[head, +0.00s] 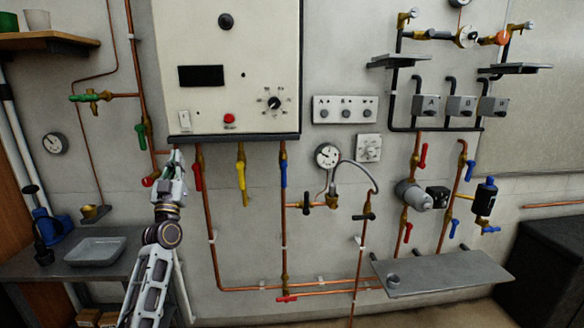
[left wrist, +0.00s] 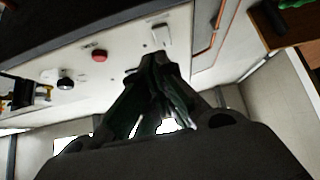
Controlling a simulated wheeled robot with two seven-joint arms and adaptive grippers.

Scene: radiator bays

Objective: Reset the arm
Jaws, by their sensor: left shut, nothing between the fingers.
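My left gripper (head: 177,160) is raised in front of the wall, just below the lower left corner of the white boiler panel (head: 240,60). Its fingers point up and are shut with nothing between them. In the left wrist view the closed fingers (left wrist: 155,65) show against the panel's face, near a white switch (left wrist: 161,36) and a red button (left wrist: 99,56). I cannot tell whether the fingertips touch anything. My right gripper is not in view.
Copper pipes with red (head: 197,178), yellow (head: 242,175) and blue (head: 284,174) valve handles hang below the panel. A bench with a grey tray (head: 96,251) stands at the left. A grey shelf (head: 440,272) juts out at the right.

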